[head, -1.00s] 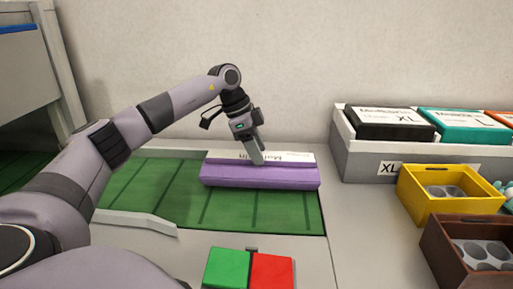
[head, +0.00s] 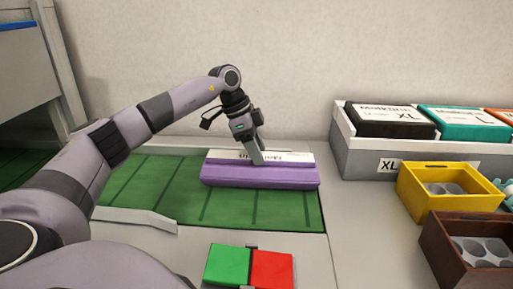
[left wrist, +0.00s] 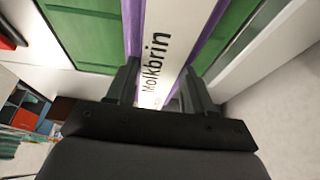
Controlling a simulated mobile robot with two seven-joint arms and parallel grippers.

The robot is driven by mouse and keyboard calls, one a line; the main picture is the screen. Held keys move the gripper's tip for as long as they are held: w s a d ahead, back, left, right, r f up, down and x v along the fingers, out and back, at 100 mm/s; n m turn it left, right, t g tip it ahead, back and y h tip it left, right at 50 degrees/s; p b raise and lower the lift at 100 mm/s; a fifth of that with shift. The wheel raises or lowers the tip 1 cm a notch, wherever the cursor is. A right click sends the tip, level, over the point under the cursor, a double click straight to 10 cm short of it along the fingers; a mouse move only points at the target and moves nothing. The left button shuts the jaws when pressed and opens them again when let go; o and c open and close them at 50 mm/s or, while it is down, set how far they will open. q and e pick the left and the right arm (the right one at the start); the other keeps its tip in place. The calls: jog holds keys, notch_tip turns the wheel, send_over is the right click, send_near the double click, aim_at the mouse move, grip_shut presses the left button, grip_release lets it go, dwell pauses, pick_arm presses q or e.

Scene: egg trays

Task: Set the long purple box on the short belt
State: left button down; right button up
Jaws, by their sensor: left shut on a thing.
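The long purple box (head: 262,177) has a white printed top and lies lengthwise across the green short belt (head: 180,200), towards its right end. It looks to rest on the belt, though its underside is hidden. My left gripper (head: 260,158) is shut on the box from above. In the left wrist view the left gripper (left wrist: 162,95) has one finger on each long side of the box (left wrist: 163,45), with the white label between them. My right gripper is not in view.
A green and red button block (head: 250,266) stands in front of the belt. At the right are a grey bin (head: 355,160) of boxes marked XL, a yellow tray (head: 435,205) and a brown tray (head: 450,265). A wall runs behind the belt.

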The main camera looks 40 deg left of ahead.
pick_arm(q)
jog(key=shift+c, duration=1.7)
grip_release()
jog(key=shift+f, duration=0.15)
jog(key=v, duration=0.7)
jog(key=shift+r+p, duration=0.3)
